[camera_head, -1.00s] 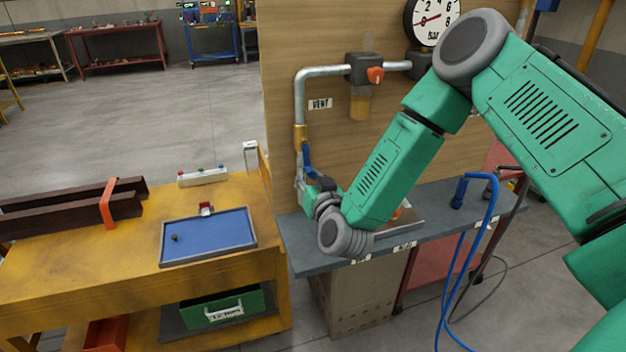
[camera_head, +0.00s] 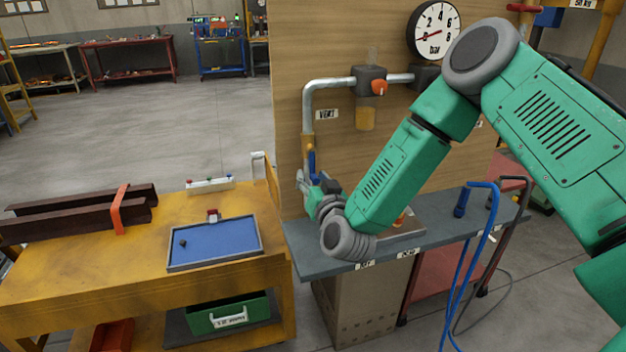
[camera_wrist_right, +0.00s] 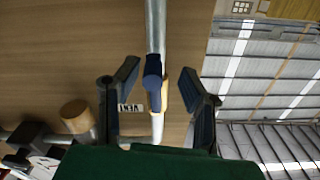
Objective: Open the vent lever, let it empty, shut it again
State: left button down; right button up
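The blue vent lever (camera_head: 311,162) stands nearly upright at the brass valve (camera_head: 308,141) on the vertical pipe, below the VENT label (camera_head: 327,115). My right gripper (camera_head: 304,184) is at the lever's height, partly hidden behind its own wrist. In the right wrist view the lever (camera_wrist_right: 152,88) lies between the two dark fingertips of the open gripper (camera_wrist_right: 159,86). A gap shows on each side, so the fingers are apart from it. The round bar gauge (camera_head: 435,32) has a red needle; I cannot read it exactly. My left gripper is out of view.
A wooden board (camera_head: 345,180) carries the pipe, with an orange-knobbed block (camera_head: 371,81) and an amber cup (camera_head: 365,118). A grey shelf (camera_head: 330,258) runs below. A yellow bench (camera_head: 150,267) with a blue tray (camera_head: 213,243) stands at the left. Blue hoses hang at the right.

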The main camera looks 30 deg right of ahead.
jog(key=shift+w+f, duration=0.15)
jog(key=shift+f, duration=0.15)
jog(key=shift+s+f, duration=0.1)
jog(key=shift+s, duration=0.1)
jog(key=v, duration=1.2)
jog(key=shift+d+r, duration=0.15)
jog(key=shift+r, duration=0.3)
